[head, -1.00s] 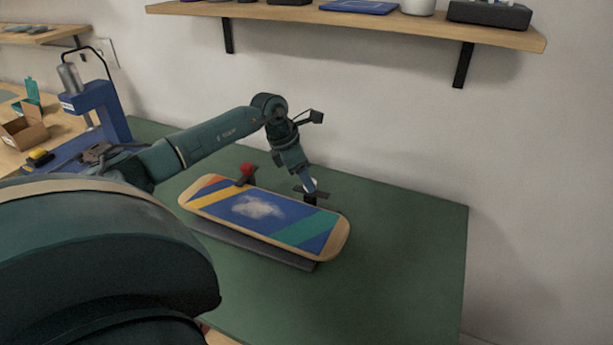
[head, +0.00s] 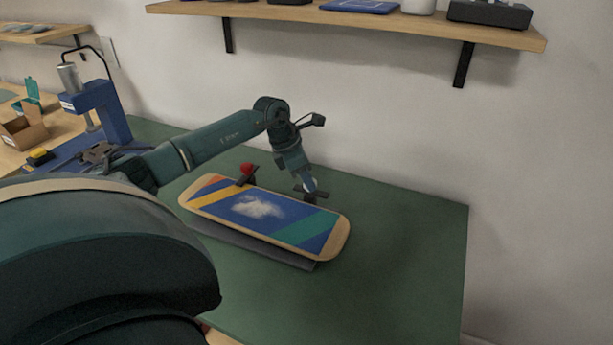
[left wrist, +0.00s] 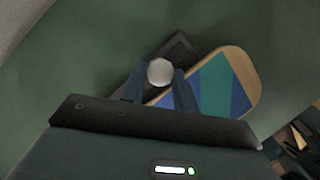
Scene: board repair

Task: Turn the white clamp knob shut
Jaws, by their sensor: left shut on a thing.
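The white clamp knob (left wrist: 160,71) shows as a pale round cap between the fingertips of my left gripper (left wrist: 160,84) in the left wrist view. The gripper is shut on it. In the head view my left gripper (head: 309,186) reaches down at the board's far right edge and mostly hides the knob. The board (head: 270,218) has blue, yellow, orange and green stripes with a pale patch, and it lies on a dark holder (head: 255,247). A red knob (head: 247,169) stands at the board's far left edge. My right gripper is not in view.
A green mat (head: 400,250) covers the table, with free room to the right of the board. A blue press (head: 100,105) and an open cardboard box (head: 32,128) stand at the left. A wooden shelf (head: 400,22) hangs on the wall above.

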